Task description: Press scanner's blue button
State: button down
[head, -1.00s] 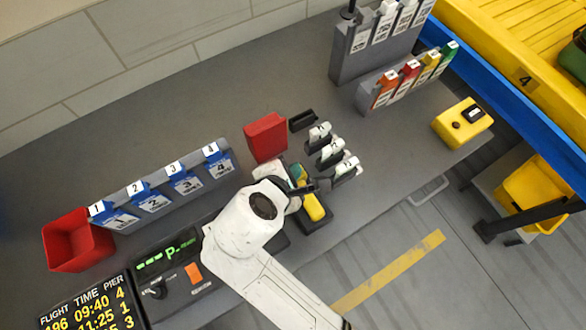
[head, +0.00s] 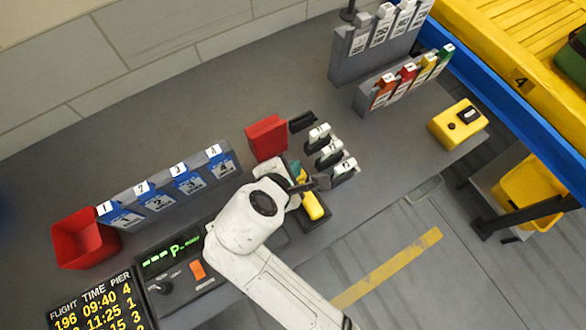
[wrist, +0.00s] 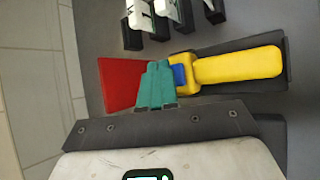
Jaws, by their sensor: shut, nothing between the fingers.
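The yellow scanner (head: 312,206) lies on a dark stand on the grey table; its yellow handle (wrist: 238,66) shows clearly in the wrist view. Its blue button (wrist: 179,76) sits at the head end of the scanner, partly bordered by yellow. My gripper's teal fingers (wrist: 157,68) are closed together, just left of the blue button in the wrist view. I cannot tell whether they touch the scanner. In the head view my gripper (head: 294,168) is over the scanner's head end, and my wrist hides part of it.
A red box (head: 266,138) stands just behind the gripper. Several white-and-black stamps (head: 331,153) stand to its right. A yellow box with a black button (head: 458,124) is farther right. A numbered blue card rack (head: 170,190) and red bin (head: 82,240) are at left.

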jog(key=shift+r, duration=0.1)
notch_tip(320, 180, up, 2)
jog(key=p, duration=0.3)
jog(key=shift+r, duration=1.4)
